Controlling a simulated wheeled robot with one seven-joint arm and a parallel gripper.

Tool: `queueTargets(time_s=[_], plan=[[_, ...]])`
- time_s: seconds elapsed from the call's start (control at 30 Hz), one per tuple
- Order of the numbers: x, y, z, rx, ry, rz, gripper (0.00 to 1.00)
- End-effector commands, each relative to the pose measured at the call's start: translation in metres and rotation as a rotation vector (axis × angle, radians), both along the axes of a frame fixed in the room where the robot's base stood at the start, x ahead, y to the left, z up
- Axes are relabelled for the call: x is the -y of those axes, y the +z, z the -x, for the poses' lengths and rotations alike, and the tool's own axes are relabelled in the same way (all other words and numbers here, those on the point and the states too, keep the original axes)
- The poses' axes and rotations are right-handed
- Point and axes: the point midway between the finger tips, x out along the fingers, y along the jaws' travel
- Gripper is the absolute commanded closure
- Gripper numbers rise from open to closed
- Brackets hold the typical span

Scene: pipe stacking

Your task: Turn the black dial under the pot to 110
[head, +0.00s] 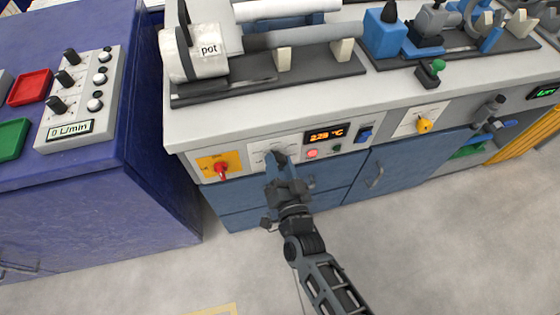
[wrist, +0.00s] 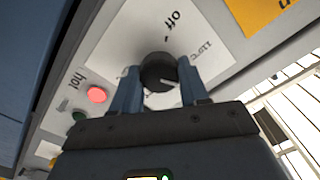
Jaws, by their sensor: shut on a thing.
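The black dial (wrist: 158,72) sits on a white scale plate (wrist: 120,45) on the front panel below the pot (head: 197,50). My gripper (wrist: 160,85) is shut on the dial, one blue finger on each side. In the head view my gripper (head: 278,162) covers most of the dial, so its setting cannot be read there. The orange display (head: 326,135) to the right of the dial seems to read about 229 °C.
A red knob on a yellow plate (head: 221,168) is left of the dial. A lit red lamp (head: 312,153), a dark green button (head: 337,147) and a blue switch (head: 365,134) are to the right. Blue drawers (head: 240,196) lie below. A yellow knob (head: 424,126) is farther right.

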Motion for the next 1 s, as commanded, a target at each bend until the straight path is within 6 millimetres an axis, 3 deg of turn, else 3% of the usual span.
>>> queueTargets(time_s=[0.5, 1.0], plan=[[-0.0012, -0.0008, 0.0015, 0.118, 0.003, 0.424, 0.86], [-0.0013, -0.0019, 0.0015, 0.167, 0.002, 0.595, 0.86]])
